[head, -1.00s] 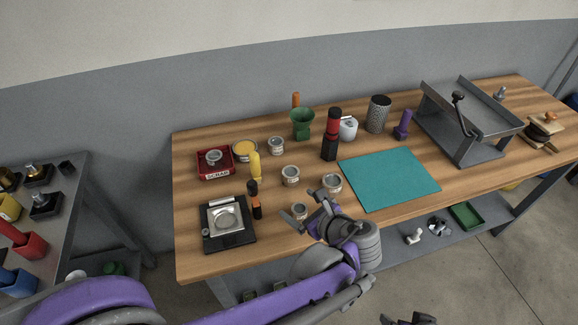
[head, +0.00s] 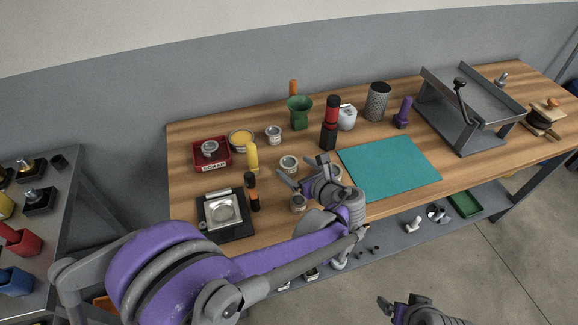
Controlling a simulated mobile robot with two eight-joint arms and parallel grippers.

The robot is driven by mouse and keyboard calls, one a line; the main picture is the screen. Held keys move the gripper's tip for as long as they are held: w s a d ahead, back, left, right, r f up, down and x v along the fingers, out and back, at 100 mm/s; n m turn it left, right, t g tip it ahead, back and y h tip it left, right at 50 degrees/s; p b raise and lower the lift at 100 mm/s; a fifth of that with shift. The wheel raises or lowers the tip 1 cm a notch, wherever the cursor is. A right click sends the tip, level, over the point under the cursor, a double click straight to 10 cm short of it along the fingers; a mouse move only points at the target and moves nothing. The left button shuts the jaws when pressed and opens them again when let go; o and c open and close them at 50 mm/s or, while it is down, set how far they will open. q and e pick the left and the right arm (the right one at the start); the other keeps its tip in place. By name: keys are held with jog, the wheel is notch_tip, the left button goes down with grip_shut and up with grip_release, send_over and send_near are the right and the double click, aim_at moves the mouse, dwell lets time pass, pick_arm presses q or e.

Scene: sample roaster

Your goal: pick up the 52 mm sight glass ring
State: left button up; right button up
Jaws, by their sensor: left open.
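Several similar short metal rings stand on the wooden bench; I cannot read which is the 52 mm sight glass ring. One ring (head: 289,164) is just beyond my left gripper (head: 302,168), whose jaws are open and empty. A smaller ring (head: 298,203) is on the near side, below the jaws. Another ring (head: 274,134) stands farther back. A further ring (head: 336,171) is mostly hidden behind the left gripper. One more ring (head: 209,148) lies in the red scrap tray (head: 225,165). My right gripper (head: 398,302) is at the bottom edge, away from the bench; its jaw opening is unclear.
A black-based scale (head: 240,231), an orange-and-black tool (head: 253,193) and a yellow bottle-like item (head: 252,157) stand left of the rings. A red-black cylinder (head: 329,130) and green funnel (head: 299,112) stand behind. The teal mat (head: 390,167) is clear.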

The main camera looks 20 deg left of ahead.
pick_arm(q)
jog(key=shift+x, duration=0.85)
jog(key=c, duration=1.5)
